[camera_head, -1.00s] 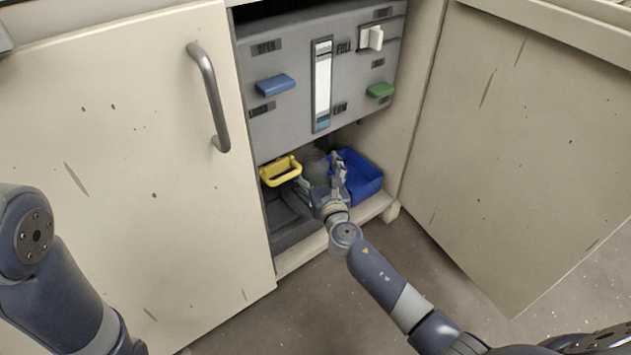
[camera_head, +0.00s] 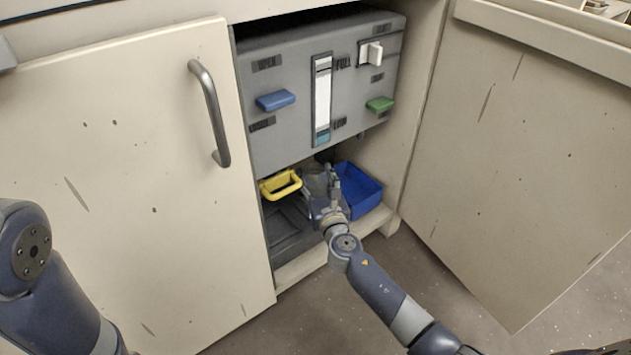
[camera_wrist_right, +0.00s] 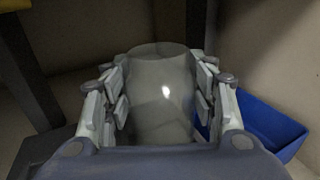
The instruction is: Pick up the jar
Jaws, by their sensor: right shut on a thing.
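The jar (camera_wrist_right: 160,85) is grey, smooth and rounded, and fills the middle of the right wrist view with a bright highlight on its side. My right gripper (camera_wrist_right: 160,105) is shut on it, with a finger pressed along each side. In the head view, my right gripper (camera_head: 322,182) is low inside the open cabinet, below the grey panel. The jar (camera_head: 315,175) shows there only as a dark grey shape, partly hidden by the fingers. My left arm shows at the left edge, but its gripper is out of view.
A blue bin (camera_head: 358,190) stands just right of my right gripper. A yellow-handled item (camera_head: 281,185) is close on its left. The grey panel (camera_head: 300,110) with blue and green tabs hangs above. The open door (camera_head: 520,170) is at the right.

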